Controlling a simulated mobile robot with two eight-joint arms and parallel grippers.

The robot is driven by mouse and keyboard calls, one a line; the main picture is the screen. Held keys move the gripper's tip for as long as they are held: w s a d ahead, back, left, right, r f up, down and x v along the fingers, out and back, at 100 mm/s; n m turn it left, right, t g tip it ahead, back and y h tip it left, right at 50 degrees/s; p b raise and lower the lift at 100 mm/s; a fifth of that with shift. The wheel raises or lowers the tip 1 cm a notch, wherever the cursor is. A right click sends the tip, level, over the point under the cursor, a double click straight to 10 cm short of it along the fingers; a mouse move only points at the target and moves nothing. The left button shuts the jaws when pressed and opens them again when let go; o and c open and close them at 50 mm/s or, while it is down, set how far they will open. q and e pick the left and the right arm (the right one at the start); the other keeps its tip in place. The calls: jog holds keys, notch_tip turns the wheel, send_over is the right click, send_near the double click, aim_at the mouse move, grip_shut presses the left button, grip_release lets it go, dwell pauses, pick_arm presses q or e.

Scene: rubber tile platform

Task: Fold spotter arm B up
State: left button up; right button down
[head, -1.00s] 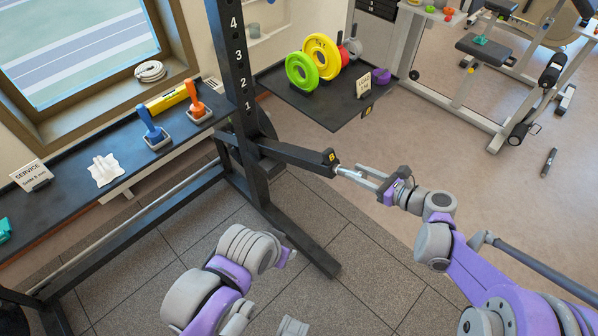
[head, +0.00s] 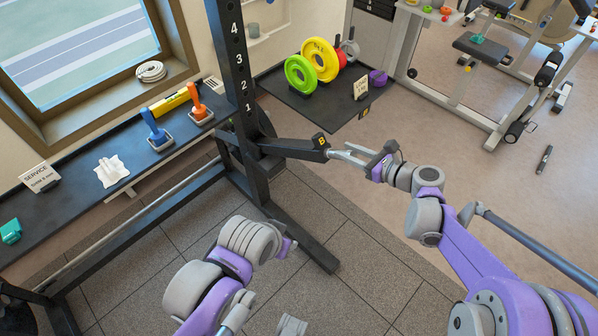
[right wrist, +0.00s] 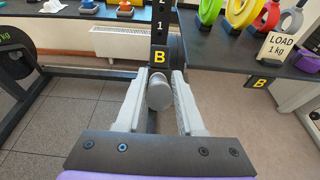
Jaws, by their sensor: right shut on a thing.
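Spotter arm B (head: 290,148) is a black bar with a yellow B label, joined to the black rack upright (head: 240,100) and sticking out to the right, close to level. Its outer end has a grey round handle, which shows end-on in the right wrist view (right wrist: 159,92). My right gripper (head: 345,154) is shut on this handle, with one finger on each side of it. In the right wrist view the yellow B (right wrist: 159,56) shows just beyond the handle.
A black shelf (head: 300,108) with weight plates and a load sign stands behind arm B. A long counter (head: 75,205) under the window holds an orange and a blue handle. The rack's foot (head: 305,245) runs along the tiled floor.

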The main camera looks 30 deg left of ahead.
pick_arm(q)
jog(key=shift+w+a+r+p, duration=0.1)
jog(key=shift+w+r+p, duration=0.1)
jog(key=shift+r+p, duration=0.55)
jog(key=shift+w+r+p, duration=0.2)
jog(key=shift+r+p, duration=0.3)
jog(key=shift+r, duration=0.3)
pick_arm(e)
jog(key=shift+w+a+r, duration=0.25)
jog(key=shift+a+r, duration=0.45)
jog(key=shift+r, duration=0.2)
jog(key=shift+w+a+r, duration=0.2)
jog(key=shift+a+r, duration=0.5)
jog(key=shift+r, duration=0.25)
jog(key=shift+w+a+r, duration=0.25)
jog(key=shift+a+r, duration=0.45)
jog(key=shift+r, duration=0.2)
